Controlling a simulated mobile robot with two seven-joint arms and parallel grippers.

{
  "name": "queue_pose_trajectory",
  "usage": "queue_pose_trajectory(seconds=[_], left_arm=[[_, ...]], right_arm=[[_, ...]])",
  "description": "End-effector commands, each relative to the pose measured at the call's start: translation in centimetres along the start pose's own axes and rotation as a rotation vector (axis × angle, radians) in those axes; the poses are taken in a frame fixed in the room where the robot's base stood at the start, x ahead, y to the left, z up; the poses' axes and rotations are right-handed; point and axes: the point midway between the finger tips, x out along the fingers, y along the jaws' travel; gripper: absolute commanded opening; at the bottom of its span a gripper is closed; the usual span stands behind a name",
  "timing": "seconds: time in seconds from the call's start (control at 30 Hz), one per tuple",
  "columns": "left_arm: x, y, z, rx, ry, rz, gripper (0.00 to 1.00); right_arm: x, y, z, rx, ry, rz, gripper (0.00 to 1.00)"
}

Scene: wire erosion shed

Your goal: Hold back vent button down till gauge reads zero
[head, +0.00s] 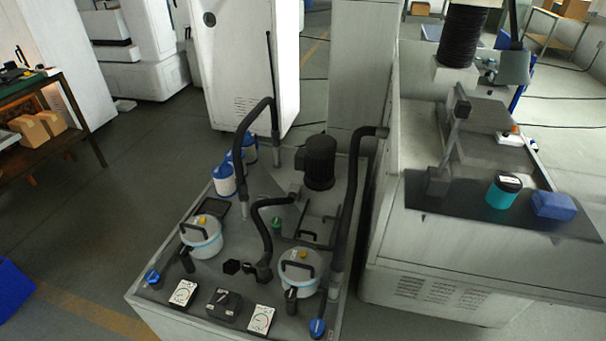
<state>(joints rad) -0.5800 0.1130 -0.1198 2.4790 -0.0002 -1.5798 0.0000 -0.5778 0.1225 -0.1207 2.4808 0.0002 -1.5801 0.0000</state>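A low grey filter unit (165,308) stands at the lower middle. It carries two white lidded canisters with black handles, a left one (201,243) and a right one (300,280). A small yellow button sits on each lid, on the left (203,220) and on the right (304,254). The left canister is slightly farther from me. A white dial gauge (183,293) lies near the left canister and a second one (261,319) near the right canister. Their needles are too small to read. I cannot tell which button is the back vent. Neither gripper is in view.
Blue knobs stand by the left (152,277) and right (317,328) front corners. A black box (223,304) sits between the gauges. Black hoses (264,230) and a black motor (319,162) rise behind. A large machine (440,285) stands on the right. The floor at left is open.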

Motion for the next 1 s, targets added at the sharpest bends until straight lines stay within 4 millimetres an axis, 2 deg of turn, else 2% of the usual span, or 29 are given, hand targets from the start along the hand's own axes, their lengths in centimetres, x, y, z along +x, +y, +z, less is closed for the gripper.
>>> queue_pose_trajectory(seconds=[0.07, 0.73, 1.0], left_arm=[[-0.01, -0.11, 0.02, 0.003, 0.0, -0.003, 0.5], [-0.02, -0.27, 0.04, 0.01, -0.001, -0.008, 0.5], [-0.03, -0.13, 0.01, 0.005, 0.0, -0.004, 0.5]], right_arm=[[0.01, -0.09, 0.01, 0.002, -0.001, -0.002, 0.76], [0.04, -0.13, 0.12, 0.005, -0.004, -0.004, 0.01], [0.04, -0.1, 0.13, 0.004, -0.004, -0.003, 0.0]])
